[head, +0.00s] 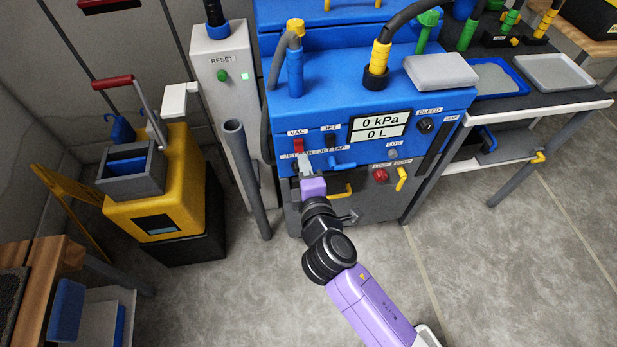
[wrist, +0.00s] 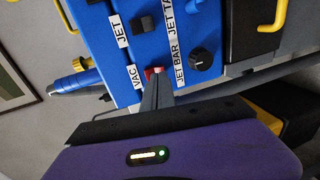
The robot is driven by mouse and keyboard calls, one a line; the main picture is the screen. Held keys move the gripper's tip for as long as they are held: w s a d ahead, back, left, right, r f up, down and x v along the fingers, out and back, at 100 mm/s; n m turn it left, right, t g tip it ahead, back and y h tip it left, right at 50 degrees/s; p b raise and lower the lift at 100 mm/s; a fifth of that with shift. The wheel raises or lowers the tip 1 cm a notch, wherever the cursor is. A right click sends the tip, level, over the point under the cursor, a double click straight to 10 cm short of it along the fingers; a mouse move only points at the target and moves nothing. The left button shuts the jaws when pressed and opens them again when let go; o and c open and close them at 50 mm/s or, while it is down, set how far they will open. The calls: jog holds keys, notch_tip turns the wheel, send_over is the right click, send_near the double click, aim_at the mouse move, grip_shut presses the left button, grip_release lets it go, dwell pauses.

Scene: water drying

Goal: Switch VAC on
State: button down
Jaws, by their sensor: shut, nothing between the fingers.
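The VAC switch (head: 299,145) is a small red rocker under the VAC label on the blue machine's front panel (head: 350,166). My gripper (head: 305,160) is shut and empty, its tips at the panel just below the switch. In the wrist view the closed fingertips (wrist: 156,80) overlap the red switch (wrist: 152,71), so only a sliver of red shows; I cannot tell whether they touch it. The display (head: 378,126) reads 0 kPa and 0 L.
A black JET switch (head: 330,140) sits right of VAC, with a blue lever (head: 343,164) below it. A red knob (head: 380,175) and yellow handles are further right. A grey pipe (head: 247,180) stands left of the machine. The floor in front is clear.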

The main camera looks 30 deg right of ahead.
aim_at(299, 145)
jog(key=shift+x, duration=1.25)
jog(key=shift+f, duration=0.1)
